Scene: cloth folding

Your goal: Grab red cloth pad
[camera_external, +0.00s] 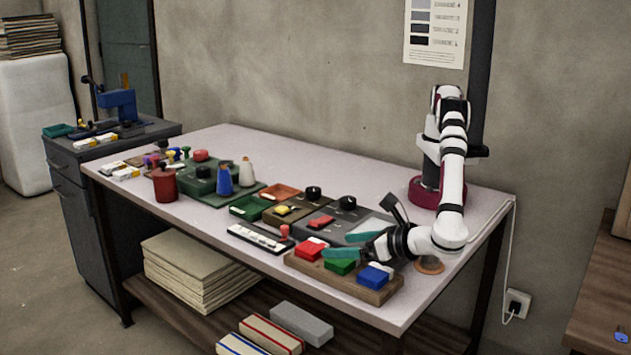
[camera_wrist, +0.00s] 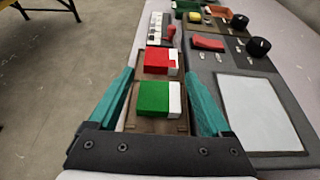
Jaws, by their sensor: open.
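The red cloth pad (camera_external: 309,250) lies at the left end of a wooden tray, beside a green pad (camera_external: 341,267) and a blue pad (camera_external: 374,277). In the wrist view the red pad (camera_wrist: 157,60) has a white right side and sits just beyond the green pad (camera_wrist: 155,98). My gripper (camera_external: 337,245) is open, its teal fingers spread above the tray. In the wrist view my gripper (camera_wrist: 158,70) has one finger on each side of the pad row, with the red pad near the fingertips. Nothing is held.
The wooden tray (camera_external: 384,296) is near the table's front edge. Behind it a grey board (camera_external: 345,222) holds a smaller red piece (camera_external: 319,221) and a black knob (camera_external: 347,202). A white strip (camera_external: 257,238) with a red-handled stamp (camera_external: 284,231) lies left of the tray.

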